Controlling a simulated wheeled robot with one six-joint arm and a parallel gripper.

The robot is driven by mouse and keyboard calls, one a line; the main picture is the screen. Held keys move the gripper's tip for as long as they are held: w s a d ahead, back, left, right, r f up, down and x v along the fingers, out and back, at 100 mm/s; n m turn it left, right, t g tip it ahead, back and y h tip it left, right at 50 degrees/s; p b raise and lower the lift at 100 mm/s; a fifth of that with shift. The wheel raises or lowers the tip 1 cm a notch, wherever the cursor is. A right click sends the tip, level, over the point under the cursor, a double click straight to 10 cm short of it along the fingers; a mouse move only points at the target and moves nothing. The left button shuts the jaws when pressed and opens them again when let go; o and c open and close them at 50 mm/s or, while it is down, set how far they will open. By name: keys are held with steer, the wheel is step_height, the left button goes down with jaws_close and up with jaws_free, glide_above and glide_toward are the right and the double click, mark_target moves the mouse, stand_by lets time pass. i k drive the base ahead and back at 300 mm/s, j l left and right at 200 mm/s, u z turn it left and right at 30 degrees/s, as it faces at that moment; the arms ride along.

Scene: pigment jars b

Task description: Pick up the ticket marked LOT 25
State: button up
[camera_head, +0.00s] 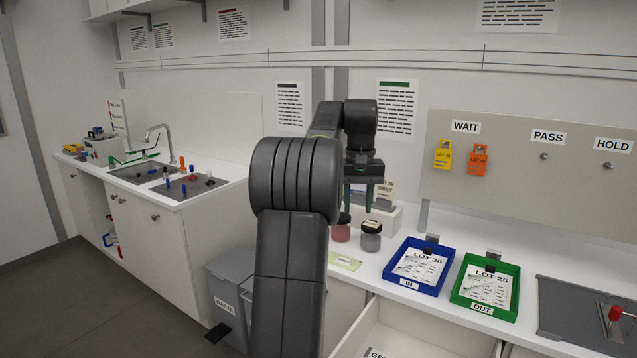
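A sheet marked LOT 25 (487,288) lies in the green OUT tray (514,295) on the counter. A yellow ticket (443,154) and an orange ticket (477,160) hang under the WAIT label on the wall board. Each has a small LOT number that I cannot read for certain. My gripper (358,208) points down over the counter, left of both tickets and the trays. Its two fingers are apart with nothing seen between them. It partly hides a small holder with cards behind it.
A blue IN tray (394,268) holds a LOT 30 sheet. Two jars, one reddish (341,232) and one grey (371,241), stand below my gripper. An open drawer (410,338) juts out below the trays. The PASS peg (544,156) and HOLD peg (608,165) are empty.

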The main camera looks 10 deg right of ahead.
mark_target(385, 191)
steer(key=i+j+u, duration=0.1)
steer(key=i+u, duration=0.35)
steer(key=i, duration=0.65)
steer(key=i+l+z, duration=0.1)
steer(key=i+z, duration=0.15)
steer(key=z, duration=0.15)
steer(key=i+z, duration=0.3)
steer(key=z, duration=0.15)
steer(key=i+z, duration=0.65)
steer(key=l, duration=0.05)
